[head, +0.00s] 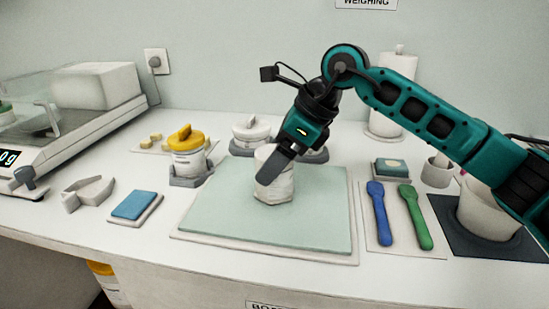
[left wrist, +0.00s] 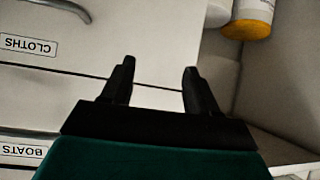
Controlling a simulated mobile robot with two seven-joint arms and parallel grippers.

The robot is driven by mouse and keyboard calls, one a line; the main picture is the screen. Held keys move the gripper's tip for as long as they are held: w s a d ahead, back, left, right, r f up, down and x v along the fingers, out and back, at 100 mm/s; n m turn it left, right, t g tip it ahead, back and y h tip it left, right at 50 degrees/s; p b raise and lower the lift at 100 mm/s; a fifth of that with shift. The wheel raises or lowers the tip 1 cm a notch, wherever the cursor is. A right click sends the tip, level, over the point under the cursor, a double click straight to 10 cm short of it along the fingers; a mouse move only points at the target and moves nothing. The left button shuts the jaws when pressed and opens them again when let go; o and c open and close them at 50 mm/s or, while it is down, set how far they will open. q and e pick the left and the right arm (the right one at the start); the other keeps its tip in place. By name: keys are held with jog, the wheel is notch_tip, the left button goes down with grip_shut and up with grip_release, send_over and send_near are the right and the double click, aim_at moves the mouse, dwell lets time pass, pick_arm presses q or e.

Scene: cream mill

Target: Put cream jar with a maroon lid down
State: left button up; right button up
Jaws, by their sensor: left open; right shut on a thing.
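My right gripper (head: 274,174) is shut on a white jar (head: 276,191), the cream jar, at the pale green mat (head: 305,226) in the middle of the counter. The jar looks about upright. Its base appears at the mat's surface; I cannot tell whether it touches. The gripper covers part of the jar, and no maroon lid shows. My left gripper (left wrist: 159,67) is open and empty in the left wrist view, in front of the drawer fronts; it is not seen in the head view.
A yellow-lidded jar (head: 187,153) and a white-lidded jar (head: 251,130) stand behind the mat. Blue (head: 379,213) and green (head: 415,217) spatulas lie to its right. A blue pad (head: 135,204) and a scale (head: 60,135) are left. The mat's front is clear.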

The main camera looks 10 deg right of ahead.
jog(key=shift+f, duration=0.15)
jog(key=o, duration=1.1)
jog(key=shift+r, duration=0.35)
jog(key=p+v, duration=0.1)
jog(key=v, duration=1)
jog(key=shift+s+d+r, duration=0.15)
jog(key=shift+d+r, duration=0.05)
jog(key=shift+r, duration=0.15)
